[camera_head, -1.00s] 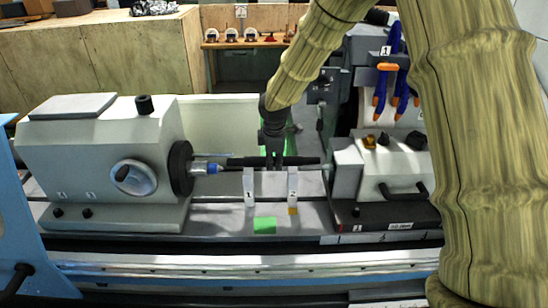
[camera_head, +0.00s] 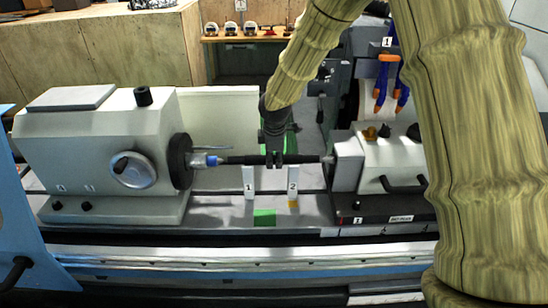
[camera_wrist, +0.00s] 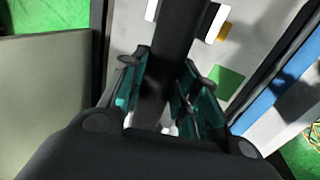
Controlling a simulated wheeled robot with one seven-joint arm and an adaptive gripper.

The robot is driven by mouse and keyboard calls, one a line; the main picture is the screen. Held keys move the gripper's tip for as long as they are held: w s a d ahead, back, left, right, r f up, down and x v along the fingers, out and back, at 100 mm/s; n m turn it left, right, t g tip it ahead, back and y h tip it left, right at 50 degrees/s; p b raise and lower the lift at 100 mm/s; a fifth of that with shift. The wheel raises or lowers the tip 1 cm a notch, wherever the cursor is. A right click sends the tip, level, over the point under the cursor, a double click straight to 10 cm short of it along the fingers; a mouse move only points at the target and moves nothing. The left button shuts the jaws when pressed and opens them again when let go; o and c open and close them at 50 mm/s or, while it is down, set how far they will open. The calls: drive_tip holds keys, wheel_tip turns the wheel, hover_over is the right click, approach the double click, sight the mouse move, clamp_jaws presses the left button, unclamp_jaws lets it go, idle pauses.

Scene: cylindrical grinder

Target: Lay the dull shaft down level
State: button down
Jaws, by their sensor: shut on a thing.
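The dark, dull shaft (camera_head: 243,160) lies about level in the head view, between the grinder's chuck side and the tailstock. My gripper (camera_head: 275,160) comes down from above and is shut on its middle. White supports 1 (camera_head: 249,184) and 2 (camera_head: 293,184) stand below the shaft, one on each side of my gripper. I cannot tell whether the shaft touches their tops. In the wrist view the shaft (camera_wrist: 176,35) runs up the picture between the fingers of my gripper (camera_wrist: 168,92), which hide part of it.
The grey headstock (camera_head: 100,150) with its handwheel and dark chuck (camera_head: 180,160) is at left. The tailstock (camera_head: 347,162) is close to the shaft's right end. A green patch (camera_head: 264,217) marks the bed in front. Blue-orange pliers (camera_head: 384,85) hang behind.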

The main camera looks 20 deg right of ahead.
drive_tip(key=shift+w+r, duration=0.1)
drive_tip(key=shift+r, duration=0.05)
drive_tip(key=c, duration=1)
unclamp_jaws()
drive_tip(key=shift+s+f, duration=0.2)
drive_tip(key=v, duration=1.2)
drive_tip(key=shift+r, duration=0.15)
drive_tip(key=shift+a, duration=0.15)
